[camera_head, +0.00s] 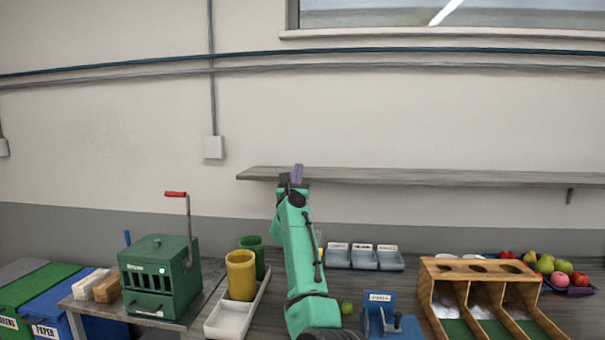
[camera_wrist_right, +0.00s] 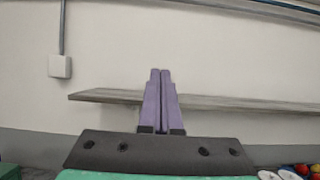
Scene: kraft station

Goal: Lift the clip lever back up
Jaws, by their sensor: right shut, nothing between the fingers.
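My right gripper (camera_head: 298,173) is raised in front of the wall shelf. Its purple fingers are together and empty in the wrist view (camera_wrist_right: 160,100). It touches none of the objects on the table. A small blue device (camera_head: 380,318) with a white label stands low at the front, right of my right arm. Part of it is cut off by the frame edge, and I cannot tell its lever's position. A green machine (camera_head: 160,275) at the left has a grey rod with a red handle (camera_head: 175,194) standing up. I cannot tell which part is the clip lever. My left gripper is not in view.
A wall shelf (camera_head: 430,177) runs behind my gripper. On the table are yellow (camera_head: 240,275) and green (camera_head: 252,252) cups, a white tray (camera_head: 225,318), small grey bins (camera_head: 364,258), a wooden divider (camera_head: 475,268) and fruit (camera_head: 545,264). Blue and green bins stand at left.

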